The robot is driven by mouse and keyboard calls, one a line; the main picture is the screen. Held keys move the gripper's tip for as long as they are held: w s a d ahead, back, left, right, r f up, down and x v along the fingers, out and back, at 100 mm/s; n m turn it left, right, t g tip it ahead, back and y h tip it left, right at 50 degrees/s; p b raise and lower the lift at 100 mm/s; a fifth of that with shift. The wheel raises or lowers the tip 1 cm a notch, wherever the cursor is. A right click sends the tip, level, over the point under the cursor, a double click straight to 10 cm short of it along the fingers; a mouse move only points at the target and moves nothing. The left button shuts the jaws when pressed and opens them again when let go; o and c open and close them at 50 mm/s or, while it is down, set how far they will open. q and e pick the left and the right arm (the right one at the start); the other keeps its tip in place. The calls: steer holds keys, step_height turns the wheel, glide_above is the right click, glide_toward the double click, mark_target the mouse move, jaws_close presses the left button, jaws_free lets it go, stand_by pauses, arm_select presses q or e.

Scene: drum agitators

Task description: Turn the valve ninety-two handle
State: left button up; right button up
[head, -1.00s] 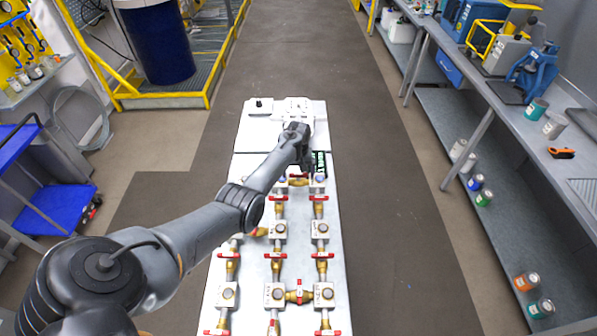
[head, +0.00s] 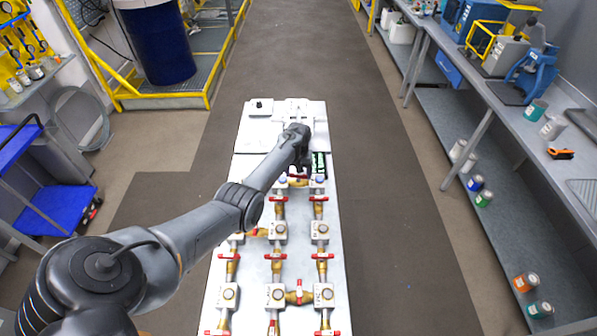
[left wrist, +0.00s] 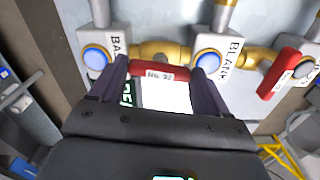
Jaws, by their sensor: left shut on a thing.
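The valve ninety-two handle is a red bar with a white "No. 92" label (left wrist: 160,73) in the left wrist view. It lies across a brass valve body (left wrist: 158,52) between two grey blocks with blue round faces. My left gripper (left wrist: 162,88) has one dark finger at each end of the red bar and is shut on it. In the head view my left gripper (head: 301,168) is over the far row of valves, and the handle shows only partly beneath it. My right gripper is not in view.
Another red handle (left wrist: 286,74) is close to the right in the left wrist view. Several red-handled valves fill the near part of the pale panel (head: 246,310). A bench with a lower shelf (head: 440,130) runs along the right. The floor beside the panel is clear.

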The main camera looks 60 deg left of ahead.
arm_select(q)
steer(key=m, duration=0.3)
steer(key=shift+r+m+p, duration=0.1)
steer(key=shift+m+p, duration=0.2)
steer(key=shift+p, duration=0.1)
steer(key=m, duration=0.4)
steer(key=shift+m, duration=0.3)
steer(key=m, duration=0.3)
steer(key=m+b, duration=0.1)
steer(key=m, duration=0.3)
steer(key=shift+m, duration=0.7)
steer(key=o, duration=1)
steer(key=shift+r+p, duration=1.95)
steer(key=shift+r, duration=3.4)
steer(key=shift+f, duration=0.1)
